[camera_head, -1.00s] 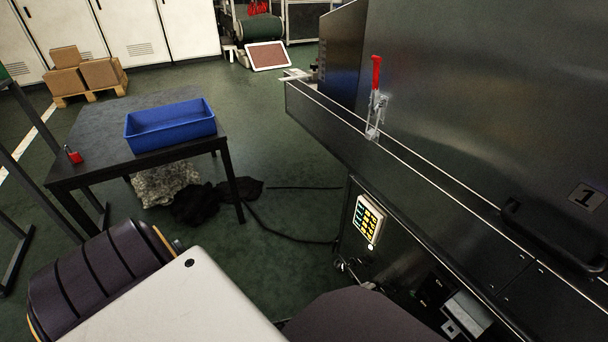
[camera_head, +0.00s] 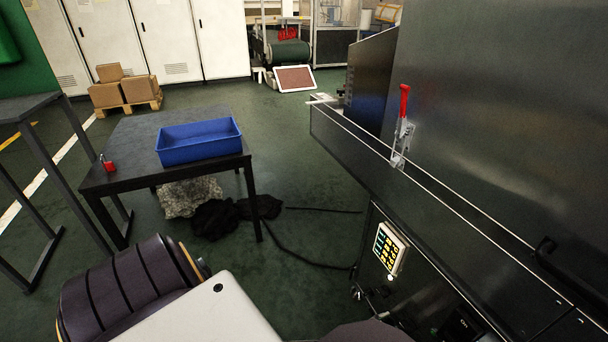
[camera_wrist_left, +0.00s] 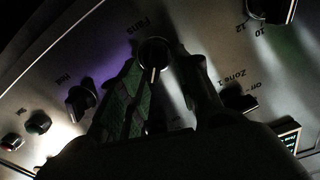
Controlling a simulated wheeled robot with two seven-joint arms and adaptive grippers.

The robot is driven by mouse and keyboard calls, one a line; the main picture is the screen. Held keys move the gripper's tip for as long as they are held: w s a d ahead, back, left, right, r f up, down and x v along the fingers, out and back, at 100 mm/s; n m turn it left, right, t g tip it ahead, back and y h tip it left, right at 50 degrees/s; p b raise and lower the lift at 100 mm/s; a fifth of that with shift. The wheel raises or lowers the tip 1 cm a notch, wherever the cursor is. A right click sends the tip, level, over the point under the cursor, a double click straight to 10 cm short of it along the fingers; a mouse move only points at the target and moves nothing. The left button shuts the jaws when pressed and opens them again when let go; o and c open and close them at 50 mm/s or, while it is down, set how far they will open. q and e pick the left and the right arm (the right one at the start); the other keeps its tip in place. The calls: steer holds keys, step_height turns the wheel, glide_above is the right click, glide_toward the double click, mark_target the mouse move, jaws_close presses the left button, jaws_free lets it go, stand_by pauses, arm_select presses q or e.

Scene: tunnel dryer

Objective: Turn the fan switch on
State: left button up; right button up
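The fan switch, a round dark knob (camera_wrist_left: 153,56) under the label "Fans", is on a grey panel in the left wrist view. My left gripper (camera_wrist_left: 156,68) shows there with its two fingers apart, one on each side of this knob. Green textured pads show on the fingers. I cannot tell whether the fingers touch the knob. A pale line on the knob points down in the picture. The left gripper cannot be made out in the head view. My right gripper is in neither view.
Other knobs flank it: a left one (camera_wrist_left: 80,103) and a "Zone 1" one (camera_wrist_left: 238,99). A table (camera_head: 125,180) bears a blue bin (camera_head: 200,152).

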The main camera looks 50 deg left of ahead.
arm_select(q)
steer(key=shift+w+a+n, duration=0.1)
steer(key=shift+a+n, duration=0.1)
steer(key=shift+n, duration=1.2)
steer(key=shift+a+n, duration=0.1)
steer(key=shift+n, duration=0.3)
